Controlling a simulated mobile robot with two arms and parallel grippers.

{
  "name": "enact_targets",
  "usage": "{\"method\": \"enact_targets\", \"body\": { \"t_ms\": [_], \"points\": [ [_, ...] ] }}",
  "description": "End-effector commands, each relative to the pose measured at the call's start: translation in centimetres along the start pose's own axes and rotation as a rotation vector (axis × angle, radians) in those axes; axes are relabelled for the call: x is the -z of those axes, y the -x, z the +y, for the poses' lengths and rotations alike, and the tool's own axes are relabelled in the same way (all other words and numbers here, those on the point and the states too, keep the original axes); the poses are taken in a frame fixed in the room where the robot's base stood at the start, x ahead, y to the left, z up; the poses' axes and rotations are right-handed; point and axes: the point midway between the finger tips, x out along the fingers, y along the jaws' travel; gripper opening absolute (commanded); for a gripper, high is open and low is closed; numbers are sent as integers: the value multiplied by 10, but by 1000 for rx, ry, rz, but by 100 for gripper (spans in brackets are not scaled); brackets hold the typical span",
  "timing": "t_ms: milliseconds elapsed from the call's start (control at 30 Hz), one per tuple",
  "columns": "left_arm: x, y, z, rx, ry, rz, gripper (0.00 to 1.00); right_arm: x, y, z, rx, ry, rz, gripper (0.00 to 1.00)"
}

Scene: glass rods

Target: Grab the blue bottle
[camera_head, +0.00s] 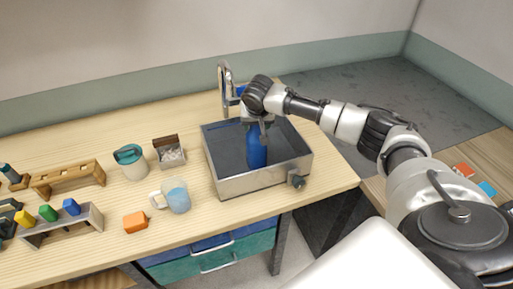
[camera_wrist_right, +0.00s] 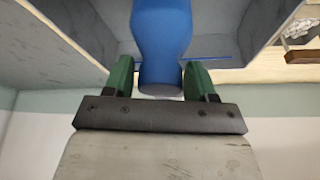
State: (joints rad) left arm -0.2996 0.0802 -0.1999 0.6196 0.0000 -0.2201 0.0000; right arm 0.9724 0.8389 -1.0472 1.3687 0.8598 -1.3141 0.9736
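The blue bottle (camera_head: 257,150) stands about upright inside the grey metal sink basin (camera_head: 262,181). My right gripper (camera_head: 262,119) reaches down over its top from the right. In the right wrist view the blue bottle (camera_wrist_right: 161,40) lies between the two green fingers of my right gripper (camera_wrist_right: 161,76), one on each side of its narrow end. The fingers are very close to the bottle; whether both press on it I cannot tell. My left gripper is not in view.
A faucet (camera_head: 224,85) rises behind the sink. Left of the sink stand a mug (camera_head: 177,196), a teal-lidded jar (camera_head: 132,163), a small box (camera_head: 169,152) and an orange block (camera_head: 135,222). Wooden racks (camera_head: 66,178) are at far left. Bare tabletop lies at the back left.

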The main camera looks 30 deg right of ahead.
Motion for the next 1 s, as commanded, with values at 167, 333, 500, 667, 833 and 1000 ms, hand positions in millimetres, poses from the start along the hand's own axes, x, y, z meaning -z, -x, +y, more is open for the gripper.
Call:
{"method": "enact_targets", "body": {
  "t_ms": [167, 333, 500, 667, 833, 1000],
  "points": [
    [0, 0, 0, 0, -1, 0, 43, 0, 0, 0, 0, 0, 0, 29],
    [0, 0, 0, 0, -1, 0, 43, 0, 0, 0, 0, -1, 0, 2],
    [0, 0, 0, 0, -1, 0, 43, 2, 2, 0, 1, -1, 3, 0],
    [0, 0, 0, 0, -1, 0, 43, 2, 2, 0, 1, -2, 3, 0],
    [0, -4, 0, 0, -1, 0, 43, 6, 10, 0, 3, -2, 5, 0],
    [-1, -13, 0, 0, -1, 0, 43, 17, 37, 0, 4, -3, 7, 0]
  ]
}}
